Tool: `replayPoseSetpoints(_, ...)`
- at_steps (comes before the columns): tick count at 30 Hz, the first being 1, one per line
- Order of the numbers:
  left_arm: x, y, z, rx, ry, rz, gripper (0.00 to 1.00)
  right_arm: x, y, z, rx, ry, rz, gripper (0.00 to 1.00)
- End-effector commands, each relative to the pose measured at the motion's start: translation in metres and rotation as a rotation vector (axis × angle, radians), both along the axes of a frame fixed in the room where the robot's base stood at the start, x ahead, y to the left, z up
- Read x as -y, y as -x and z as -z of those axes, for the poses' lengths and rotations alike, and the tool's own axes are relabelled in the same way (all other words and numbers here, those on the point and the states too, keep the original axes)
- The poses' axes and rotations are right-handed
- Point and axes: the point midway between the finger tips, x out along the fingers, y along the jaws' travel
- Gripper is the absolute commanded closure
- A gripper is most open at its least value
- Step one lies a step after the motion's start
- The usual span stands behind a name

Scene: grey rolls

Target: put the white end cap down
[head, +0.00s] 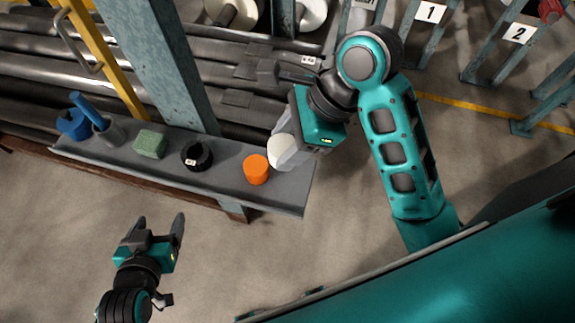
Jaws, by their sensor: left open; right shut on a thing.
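The white end cap (281,151) is held in my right gripper (284,152), which is shut on it. It shows at the right end of the grey shelf (224,181), just right of an orange cap. I cannot tell whether the white cap touches the shelf or hangs a little above it. My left gripper (160,228) is open and empty, low on the left over the floor, in front of the shelf and apart from it.
On the shelf stand the orange cap (256,169), a black ring with a label (196,156), a green block (150,144), a grey cup (108,132) and a blue piece (73,124). Grey rolls (40,62) lie behind. A steel post (165,65) rises behind the shelf.

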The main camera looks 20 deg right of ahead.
Motion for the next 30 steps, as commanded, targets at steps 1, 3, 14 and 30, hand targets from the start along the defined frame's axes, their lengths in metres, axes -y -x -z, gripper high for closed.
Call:
replayPoseSetpoints(1,0.0,-0.001,-0.001,0.002,0.0,0.0,0.24,-0.001,0.002,0.009,-0.01,-0.004,0.003,0.69)
replayPoseSetpoints(3,0.0,-0.002,-0.001,0.005,0.0,0.0,0.24,0.001,0.002,0.023,-0.01,0.005,0.0,0.69)
replayPoseSetpoints(14,0.0,-0.005,-0.003,0.012,0.0,0.001,0.24,0.0,0.002,0.064,-0.006,0.004,-0.004,0.69)
replayPoseSetpoints(30,0.0,-0.001,-0.001,0.003,0.001,0.0,0.24,0.0,0.001,0.097,-0.001,0.003,-0.003,0.69)
